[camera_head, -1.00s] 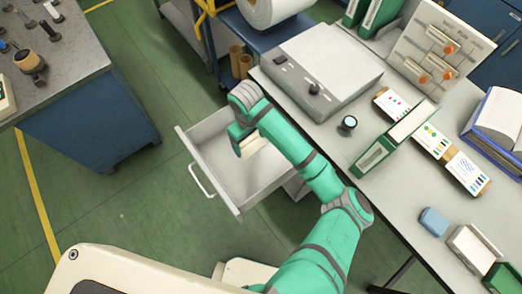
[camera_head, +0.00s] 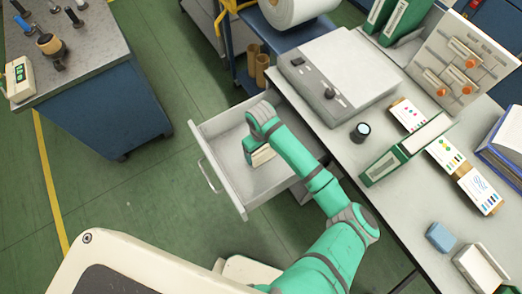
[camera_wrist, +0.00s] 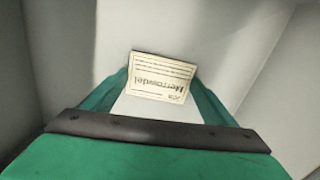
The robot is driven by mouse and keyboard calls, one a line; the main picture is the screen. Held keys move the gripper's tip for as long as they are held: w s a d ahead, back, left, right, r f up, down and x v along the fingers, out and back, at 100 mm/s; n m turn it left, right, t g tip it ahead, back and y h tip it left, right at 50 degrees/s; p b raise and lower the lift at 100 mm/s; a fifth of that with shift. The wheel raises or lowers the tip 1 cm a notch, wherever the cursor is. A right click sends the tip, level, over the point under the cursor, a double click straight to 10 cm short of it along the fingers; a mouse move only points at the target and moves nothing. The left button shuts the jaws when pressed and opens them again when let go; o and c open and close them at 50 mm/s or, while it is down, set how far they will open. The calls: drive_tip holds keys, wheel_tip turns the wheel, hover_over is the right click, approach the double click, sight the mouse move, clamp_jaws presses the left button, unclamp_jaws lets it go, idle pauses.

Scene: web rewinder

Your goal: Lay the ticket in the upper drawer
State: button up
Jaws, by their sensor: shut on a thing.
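The upper drawer (camera_head: 207,128) is pulled out from under the worktop, and its inside looks empty apart from my gripper. My gripper (camera_head: 262,155) reaches down into the drawer's opening. In the wrist view my gripper (camera_wrist: 160,88) is shut on the ticket (camera_wrist: 160,77), a small cream card with printed lines and a name that reads upside down. Pale drawer walls surround the ticket in that view. I cannot tell whether the ticket touches the drawer floor. In the head view my gripper hides most of the ticket.
The grey worktop (camera_head: 395,215) bears a control box (camera_head: 338,75), a dark round knob-like item (camera_head: 360,132), a green binder (camera_head: 405,150), cards and a blue block (camera_head: 440,237). A blue cabinet (camera_head: 100,110) stands at left. Green floor lies open between.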

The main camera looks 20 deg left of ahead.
sight(261, 154)
drive_tip(key=shift+f, duration=0.2)
drive_tip(key=shift+s+f, duration=0.15)
drive_tip(key=shift+f, duration=0.35)
drive_tip(key=o, duration=1.7)
drive_tip(key=shift+c, duration=0.2)
drive_tip(key=shift+a, duration=0.1)
wheel_tip(261, 154, up, 14)
drive_tip(key=shift+f, duration=0.25)
